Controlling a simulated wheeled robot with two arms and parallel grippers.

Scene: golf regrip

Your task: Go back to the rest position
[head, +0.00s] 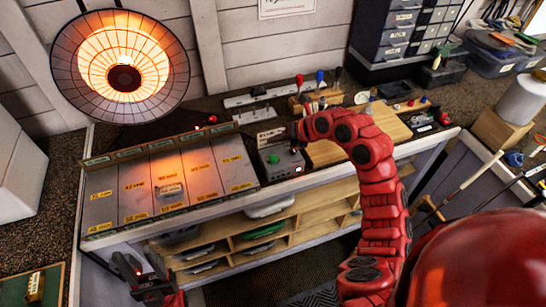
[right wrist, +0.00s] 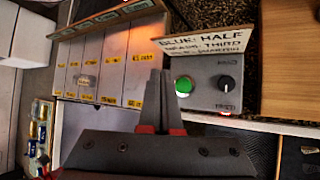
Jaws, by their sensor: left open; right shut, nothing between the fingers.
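My right arm (head: 375,185) is red and reaches up over the workbench, bending left towards a grey control box (head: 280,165). The right gripper shows in the right wrist view (right wrist: 161,78), its fingers shut together with nothing between them. They show just left of the box, which has a green button (right wrist: 183,86) and a black knob (right wrist: 226,83); I cannot tell how high they are. My left gripper (head: 138,266) is open and empty, low in front of the bench, below the labelled panel (head: 150,195).
A glowing round heater (head: 122,65) stands at the back left. A sign (right wrist: 207,41) stands behind the box. Wooden shelves (head: 290,230) lie under the bench. Tools, a drawer cabinet (head: 405,25) and a wooden board (head: 390,122) fill the bench's right side.

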